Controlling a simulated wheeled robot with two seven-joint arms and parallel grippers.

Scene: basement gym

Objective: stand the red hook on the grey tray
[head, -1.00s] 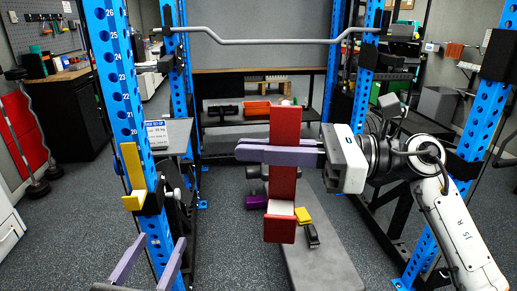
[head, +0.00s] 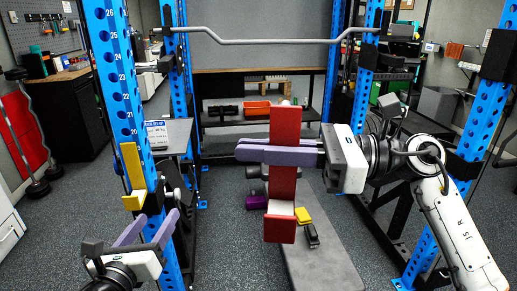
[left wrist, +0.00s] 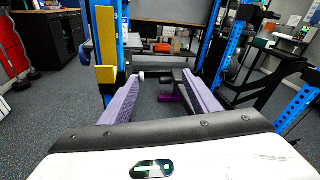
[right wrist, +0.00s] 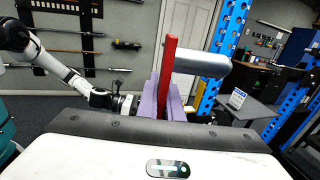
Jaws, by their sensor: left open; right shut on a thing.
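The red hook (head: 285,125) is a tall upright plate with a pale pad near its foot. My right gripper (head: 250,153) is shut on it at about mid-height and holds it in the air, roughly upright. The hook shows edge-on between the fingers in the right wrist view (right wrist: 167,75). The grey tray (head: 182,134) appears to be the flat grey surface beside the left blue post, left of the hook; it also shows in the right wrist view (right wrist: 252,109). My left gripper (head: 149,226) is open and empty, low at the left, below the yellow hook.
A yellow hook (head: 132,172) sits on the left blue post (head: 119,62). A small sign (head: 157,132) stands at the tray. A bent bar (head: 265,41) crosses the rack above.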

